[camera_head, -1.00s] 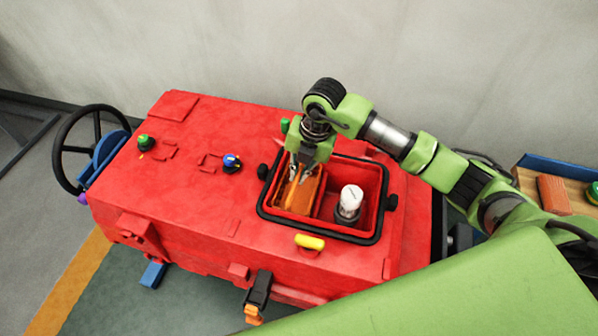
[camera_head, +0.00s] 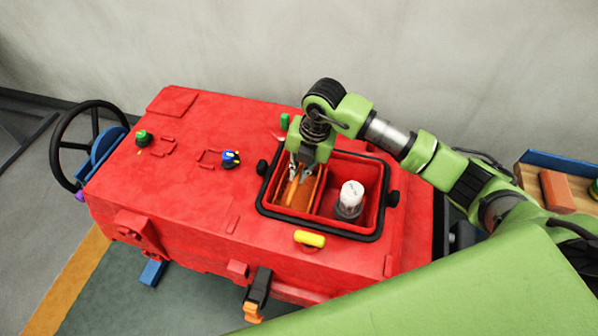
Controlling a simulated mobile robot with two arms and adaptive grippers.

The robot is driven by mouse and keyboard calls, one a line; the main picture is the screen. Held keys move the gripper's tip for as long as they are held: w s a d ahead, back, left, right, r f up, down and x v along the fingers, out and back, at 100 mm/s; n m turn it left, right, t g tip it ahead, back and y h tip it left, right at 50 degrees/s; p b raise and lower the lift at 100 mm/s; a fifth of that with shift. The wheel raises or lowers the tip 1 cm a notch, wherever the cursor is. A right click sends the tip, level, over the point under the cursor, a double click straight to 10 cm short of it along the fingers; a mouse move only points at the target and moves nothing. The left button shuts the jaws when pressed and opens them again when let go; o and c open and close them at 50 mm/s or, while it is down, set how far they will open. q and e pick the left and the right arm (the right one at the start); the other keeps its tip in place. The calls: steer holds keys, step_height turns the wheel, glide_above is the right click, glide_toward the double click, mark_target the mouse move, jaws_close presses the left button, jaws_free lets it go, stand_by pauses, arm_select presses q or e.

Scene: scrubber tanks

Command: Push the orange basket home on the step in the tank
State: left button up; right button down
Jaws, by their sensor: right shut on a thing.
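The orange basket (camera_head: 306,196) sits in the left compartment of the open tank (camera_head: 322,230) in the red machine. My right gripper (camera_head: 293,177) reaches down into that compartment from above and is shut on the basket's upright orange part. The gripper and its wrist hide the back of the basket. The step under the basket is hidden, so I cannot tell whether the basket rests fully on it. My left gripper is not in view.
A white-capped float (camera_head: 351,198) stands in the tank's right compartment. A black rim with knobs surrounds the opening. A yellow handle (camera_head: 309,239) lies in front, and blue (camera_head: 231,159) and green (camera_head: 142,137) knobs are on the left top. A wooden shelf (camera_head: 535,182) stands at right.

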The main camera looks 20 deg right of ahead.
steer(key=shift+f+b, duration=0.3)
steer(key=shift+f, duration=0.05)
stand_by(0.3)
steer(key=shift+f, duration=0.15)
steer(key=shift+r, duration=0.2)
stand_by(0.3)
steer(key=c, duration=2.1)
jaws_free()
steer(key=o, duration=0.5)
